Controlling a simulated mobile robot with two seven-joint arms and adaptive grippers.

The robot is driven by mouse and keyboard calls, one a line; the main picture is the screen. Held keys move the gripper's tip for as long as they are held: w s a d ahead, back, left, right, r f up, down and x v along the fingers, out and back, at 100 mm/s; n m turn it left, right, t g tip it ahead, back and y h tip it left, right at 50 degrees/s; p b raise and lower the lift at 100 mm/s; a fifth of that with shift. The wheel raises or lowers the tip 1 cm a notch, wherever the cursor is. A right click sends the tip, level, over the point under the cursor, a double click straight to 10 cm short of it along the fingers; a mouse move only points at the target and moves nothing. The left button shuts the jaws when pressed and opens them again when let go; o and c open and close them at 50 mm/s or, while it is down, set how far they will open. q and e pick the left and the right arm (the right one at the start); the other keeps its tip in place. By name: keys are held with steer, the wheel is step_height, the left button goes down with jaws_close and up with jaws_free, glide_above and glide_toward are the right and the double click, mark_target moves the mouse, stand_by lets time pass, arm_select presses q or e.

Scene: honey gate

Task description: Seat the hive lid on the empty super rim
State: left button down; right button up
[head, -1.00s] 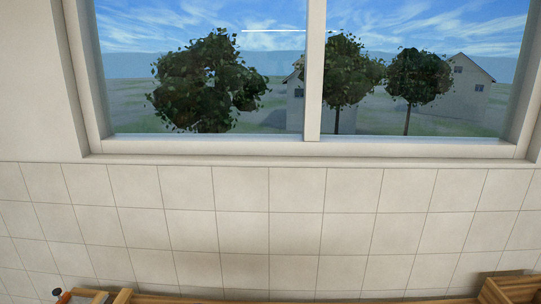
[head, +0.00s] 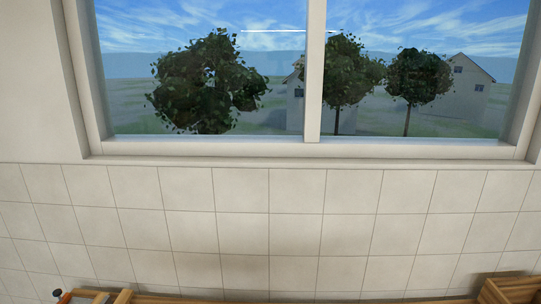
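Neither of my grippers shows in the head view. I cannot pick out the hive lid or the super rim. Only the top edges of some wooden pieces show along the bottom of the picture: a wooden box corner (head: 90,297) at the lower left and a wooden piece (head: 508,290) at the lower right. I cannot tell whether either belongs to the hive. The rest of them is cut off by the frame.
A white tiled wall (head: 270,230) fills the lower half. Above it is a large window (head: 313,80) with trees and houses outside. A small grey and orange object (head: 62,296) shows at the lower left, mostly cut off.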

arm_select(q)
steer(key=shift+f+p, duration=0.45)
steer(key=shift+p, duration=0.45)
stand_by(2.8)
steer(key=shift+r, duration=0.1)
stand_by(0.5)
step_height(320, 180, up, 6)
steer(key=p, duration=0.7)
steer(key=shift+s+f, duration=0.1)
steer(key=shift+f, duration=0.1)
